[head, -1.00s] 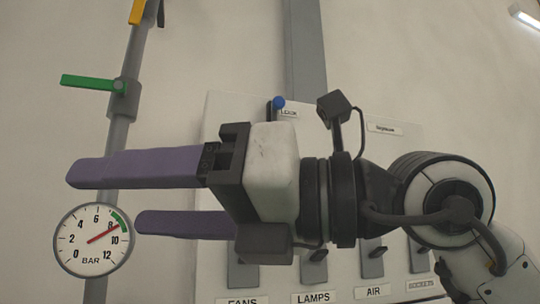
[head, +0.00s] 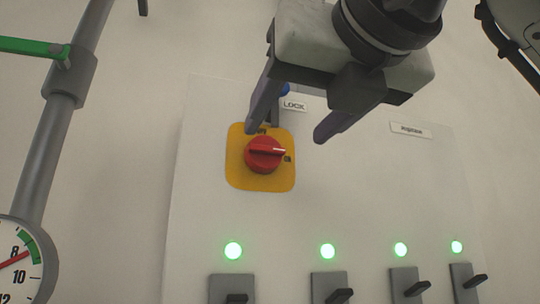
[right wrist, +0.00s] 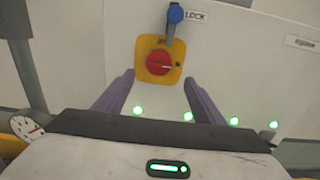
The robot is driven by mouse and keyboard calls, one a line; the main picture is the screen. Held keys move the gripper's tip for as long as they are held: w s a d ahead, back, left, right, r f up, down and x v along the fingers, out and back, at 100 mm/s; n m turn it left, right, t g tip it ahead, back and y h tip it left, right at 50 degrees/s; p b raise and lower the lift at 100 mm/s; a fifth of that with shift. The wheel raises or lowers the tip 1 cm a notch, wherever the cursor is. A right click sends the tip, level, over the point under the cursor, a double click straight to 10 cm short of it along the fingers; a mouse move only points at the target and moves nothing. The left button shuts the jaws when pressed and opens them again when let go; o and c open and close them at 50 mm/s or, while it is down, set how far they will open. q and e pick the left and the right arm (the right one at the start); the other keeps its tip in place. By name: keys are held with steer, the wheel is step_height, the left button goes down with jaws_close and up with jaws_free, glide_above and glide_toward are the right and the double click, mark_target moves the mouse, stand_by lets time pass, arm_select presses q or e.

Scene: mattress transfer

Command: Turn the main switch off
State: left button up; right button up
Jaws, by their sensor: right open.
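The main switch is a red rotary knob (head: 265,155) on a yellow plate (head: 243,176) on the white panel. Its raised handle lies roughly horizontal, with its white mark toward the right-hand label, which seems to read ON. A blue-ended lever (right wrist: 175,14) stands above the plate beside the LOCK label (head: 295,105). My right gripper (head: 291,133) is open and empty, above and in front of the knob, its purple fingers apart. In the right wrist view the knob (right wrist: 159,62) appears between and beyond the fingertips. No contact with the knob shows. My left gripper is not in view.
Several toggle switches line the panel's lower part, one of them here (head: 411,285), each under a lit green lamp (head: 328,251). A grey pipe (head: 49,140) with a green handle (head: 30,46) and a pressure gauge (head: 18,262) runs at the left.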

mark_target(268, 150)
steer(key=p+x, duration=0.3)
steer(key=x, duration=0.5)
steer(key=shift+a, duration=0.1)
steer(key=shift+w+a, duration=0.1)
steer(key=shift+w, duration=0.1)
steer(key=c, duration=1.1)
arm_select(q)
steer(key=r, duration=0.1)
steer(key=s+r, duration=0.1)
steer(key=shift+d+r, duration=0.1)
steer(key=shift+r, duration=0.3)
arm_select(e)
steer(key=shift+o, duration=0.2)
